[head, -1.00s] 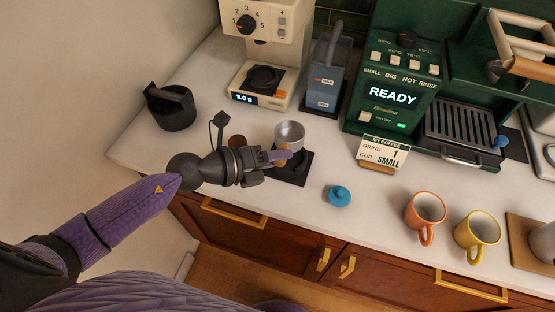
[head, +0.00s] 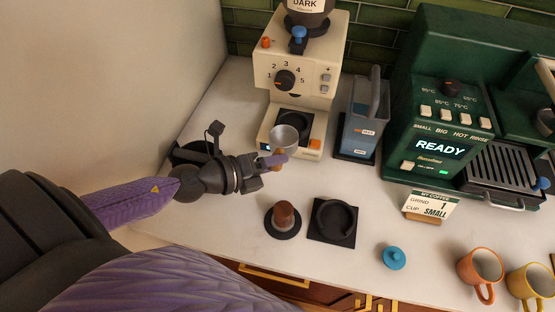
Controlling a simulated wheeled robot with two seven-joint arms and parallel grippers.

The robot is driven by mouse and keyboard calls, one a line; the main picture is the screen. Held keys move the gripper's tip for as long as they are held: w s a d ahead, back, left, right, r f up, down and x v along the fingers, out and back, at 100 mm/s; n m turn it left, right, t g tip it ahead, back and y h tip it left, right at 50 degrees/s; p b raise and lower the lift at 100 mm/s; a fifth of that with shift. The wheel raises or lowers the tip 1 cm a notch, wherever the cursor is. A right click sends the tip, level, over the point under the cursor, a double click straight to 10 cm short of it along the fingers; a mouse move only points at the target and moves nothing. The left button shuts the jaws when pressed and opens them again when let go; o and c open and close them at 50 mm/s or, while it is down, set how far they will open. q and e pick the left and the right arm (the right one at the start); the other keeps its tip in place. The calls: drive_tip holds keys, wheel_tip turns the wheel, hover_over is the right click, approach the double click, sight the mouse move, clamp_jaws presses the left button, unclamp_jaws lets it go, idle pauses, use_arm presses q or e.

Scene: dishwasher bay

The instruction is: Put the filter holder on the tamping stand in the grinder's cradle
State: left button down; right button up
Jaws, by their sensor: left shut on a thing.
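The filter holder (head: 285,137), a silver metal basket with a short handle, is held in my left gripper (head: 272,162). The gripper is shut on its handle. The basket is upright and off the stand. It overlaps the front left of the grinder's dark round cradle (head: 297,121) in the head view; I cannot tell whether they touch. The cream grinder (head: 297,58) stands at the back. The black square tamping stand (head: 345,238) lies empty on the counter, to the right of and nearer than the gripper. My right gripper is not in view.
A tamper with a brown handle (head: 283,216) stands on a round black base left of the stand. A blue-grey container (head: 362,122) is right of the grinder. A dark knock box (head: 190,152) is partly hidden behind my gripper. The green coffee machine (head: 432,115) stands at right.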

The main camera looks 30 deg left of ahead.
sight(276, 132)
use_arm(q)
drive_tip(key=w, duration=0.1)
drive_tip(key=w+f+b, duration=0.1)
drive_tip(key=w+a+b, duration=0.1)
drive_tip(key=w, duration=0.1)
drive_tip(key=shift+f, duration=0.4)
drive_tip(key=w+b, duration=0.1)
drive_tip(key=w, duration=0.1)
drive_tip(key=w+a+b, duration=0.1)
drive_tip(key=w, duration=0.1)
drive_tip(key=w+b, duration=0.1)
drive_tip(key=w, duration=0.1)
drive_tip(key=shift+a, duration=0.25)
drive_tip(key=shift+w+f+b, duration=0.2)
drive_tip(key=shift+f+b, duration=0.65)
drive_tip(key=shift+b, duration=0.05)
drive_tip(key=shift+f+b, duration=0.3)
drive_tip(key=shift+f, duration=0.05)
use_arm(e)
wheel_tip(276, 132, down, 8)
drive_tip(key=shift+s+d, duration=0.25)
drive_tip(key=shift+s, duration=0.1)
use_arm(q)
drive_tip(key=shift+s, duration=0.1)
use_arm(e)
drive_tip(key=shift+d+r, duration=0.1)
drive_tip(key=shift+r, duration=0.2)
